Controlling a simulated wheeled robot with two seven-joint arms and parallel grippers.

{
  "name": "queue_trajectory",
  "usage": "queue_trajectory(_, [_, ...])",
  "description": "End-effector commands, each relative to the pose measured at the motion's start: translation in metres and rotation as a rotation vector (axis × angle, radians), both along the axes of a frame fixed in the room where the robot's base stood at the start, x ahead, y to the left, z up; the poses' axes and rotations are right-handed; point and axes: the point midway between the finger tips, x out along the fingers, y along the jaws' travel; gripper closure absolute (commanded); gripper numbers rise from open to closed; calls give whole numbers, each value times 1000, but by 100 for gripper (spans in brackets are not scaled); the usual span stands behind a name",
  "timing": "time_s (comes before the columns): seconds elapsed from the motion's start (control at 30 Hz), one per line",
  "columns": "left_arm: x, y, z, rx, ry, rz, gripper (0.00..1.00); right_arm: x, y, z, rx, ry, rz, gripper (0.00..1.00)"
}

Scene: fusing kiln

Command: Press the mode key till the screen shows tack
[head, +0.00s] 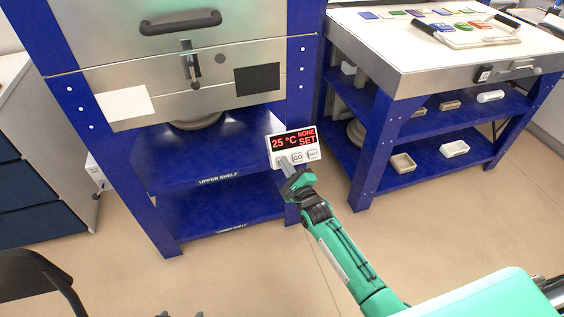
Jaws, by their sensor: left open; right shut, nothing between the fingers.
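The white control box (271,145) is on the kiln stand's right front post. Its black screen (293,140) shows "25 °C", "NONE" and "SET" in red. Below the screen is a row of keys: the middle key (297,157) reads GO, and the right key (313,154) has a label too small to read. The left key is mostly hidden behind my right gripper (286,166), which is shut and empty with its tip at the box's lower left. I cannot tell whether it touches a key. Two dark tips of my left gripper (182,314) show apart at the bottom edge.
The steel kiln (215,75) with its handle (180,23) stands above blue shelves (215,160). At right, a workbench (400,45) carries coloured glass pieces and a tray. A black curved object (40,258) is at lower left. The floor in front is clear.

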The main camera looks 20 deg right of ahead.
Motion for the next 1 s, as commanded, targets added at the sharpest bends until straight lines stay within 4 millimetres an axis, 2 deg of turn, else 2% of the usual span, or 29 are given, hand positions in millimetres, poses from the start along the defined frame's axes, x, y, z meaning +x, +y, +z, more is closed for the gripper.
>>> queue_trajectory(1.0, [0,0,-7,-1,1,0,34,6,0,-6,-1,0,0,100])
